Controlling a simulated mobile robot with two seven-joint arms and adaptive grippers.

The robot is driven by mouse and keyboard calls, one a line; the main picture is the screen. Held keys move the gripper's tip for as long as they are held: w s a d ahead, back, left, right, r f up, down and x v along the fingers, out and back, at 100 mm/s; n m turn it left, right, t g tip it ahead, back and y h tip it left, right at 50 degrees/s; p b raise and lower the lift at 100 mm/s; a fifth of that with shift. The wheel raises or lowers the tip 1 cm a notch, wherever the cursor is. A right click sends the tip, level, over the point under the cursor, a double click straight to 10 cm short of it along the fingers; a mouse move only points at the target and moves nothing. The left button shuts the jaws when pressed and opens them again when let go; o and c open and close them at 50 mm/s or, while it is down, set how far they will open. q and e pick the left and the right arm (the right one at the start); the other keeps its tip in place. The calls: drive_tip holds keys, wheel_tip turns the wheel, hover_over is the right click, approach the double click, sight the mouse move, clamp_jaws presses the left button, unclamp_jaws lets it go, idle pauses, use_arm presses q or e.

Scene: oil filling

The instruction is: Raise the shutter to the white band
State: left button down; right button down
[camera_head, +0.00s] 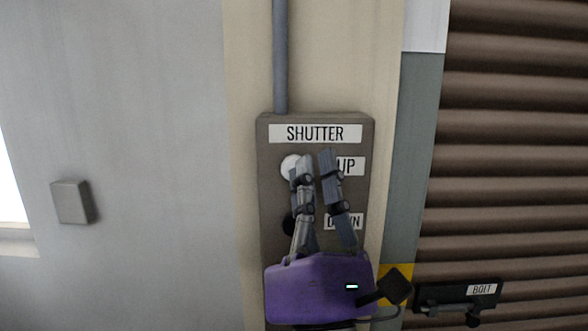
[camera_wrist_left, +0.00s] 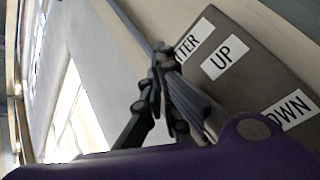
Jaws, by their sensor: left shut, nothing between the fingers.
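The brown slatted shutter (camera_head: 520,150) fills the right side of the head view; its lower edge is not visible. A white band (camera_head: 425,25) tops the grey side post. The grey control box (camera_head: 365,135) is labelled SHUTTER, with a white button (camera_head: 289,162) beside the UP label and a black button (camera_head: 287,224) beside the partly covered DOWN label. My left gripper (camera_head: 316,158), with a purple body, is shut and empty. Its fingertips partly cover the white button; I cannot tell whether they touch it. In the left wrist view the UP label (camera_wrist_left: 226,57) shows beside the fingers.
A black bolt (camera_head: 455,297) with a BOLT label is at the shutter's lower left, near a yellow patch (camera_head: 386,270) on the post. A pipe (camera_head: 280,60) rises from the box. A small grey box (camera_head: 73,202) is on the left wall.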

use_arm(q)
drive_tip(key=shift+w, duration=0.35)
